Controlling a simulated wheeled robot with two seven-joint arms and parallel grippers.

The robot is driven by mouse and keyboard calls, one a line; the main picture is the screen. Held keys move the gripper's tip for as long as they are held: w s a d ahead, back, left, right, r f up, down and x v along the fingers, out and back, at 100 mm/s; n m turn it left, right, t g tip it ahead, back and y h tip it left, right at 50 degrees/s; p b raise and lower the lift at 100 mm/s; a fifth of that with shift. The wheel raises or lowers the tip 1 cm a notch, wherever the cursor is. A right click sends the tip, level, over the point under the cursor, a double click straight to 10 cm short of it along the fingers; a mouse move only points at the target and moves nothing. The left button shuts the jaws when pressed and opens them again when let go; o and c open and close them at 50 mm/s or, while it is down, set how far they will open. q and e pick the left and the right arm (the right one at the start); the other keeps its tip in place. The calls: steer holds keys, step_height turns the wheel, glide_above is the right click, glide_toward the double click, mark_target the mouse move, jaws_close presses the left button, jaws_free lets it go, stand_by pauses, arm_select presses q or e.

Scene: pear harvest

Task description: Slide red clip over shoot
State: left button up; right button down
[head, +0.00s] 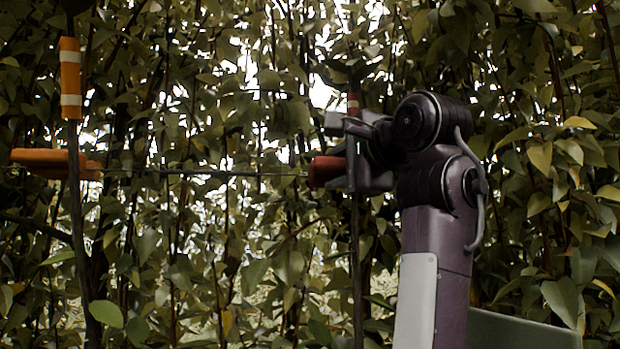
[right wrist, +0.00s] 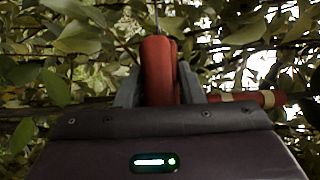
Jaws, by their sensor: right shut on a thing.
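My right gripper (head: 352,152) is shut on the red clip (head: 327,170), which sticks out to its left. In the right wrist view the red clip (right wrist: 157,70) stands between the two grey fingers. A thin dark shoot (head: 356,245) with a red and white band (head: 352,103) rises upright by the gripper. In the wrist view that band (right wrist: 262,98) lies to the right of the fingers. The shoot runs across behind the gripper, close to the clip; whether the clip is around it is hidden. My left gripper is not in view.
A taut thin line (head: 210,172) runs left from the red clip to an orange clip (head: 45,160) at a second stem (head: 82,255). That stem carries an orange and white band (head: 70,78). Dense leaves fill the background on all sides.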

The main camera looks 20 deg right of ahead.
steer(key=shift+s+d, duration=0.1)
steer(key=shift+d, duration=0.2)
steer(key=c, duration=1.3)
jaws_free()
steer(key=shift+s+d, duration=0.1)
steer(key=shift+d, duration=0.15)
steer(key=shift+s+f, duration=0.1)
steer(key=shift+s, duration=0.1)
arm_select(q)
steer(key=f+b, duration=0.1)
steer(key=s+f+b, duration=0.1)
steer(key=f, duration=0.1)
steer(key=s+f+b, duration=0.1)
steer(key=b, duration=0.1)
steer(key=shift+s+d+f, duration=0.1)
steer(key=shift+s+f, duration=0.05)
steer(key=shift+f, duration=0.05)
arm_select(e)
steer(key=s, duration=0.5)
steer(key=s+d, duration=0.1)
steer(key=s, duration=0.1)
steer(key=shift+s, duration=0.2)
steer(key=shift+w, duration=0.15)
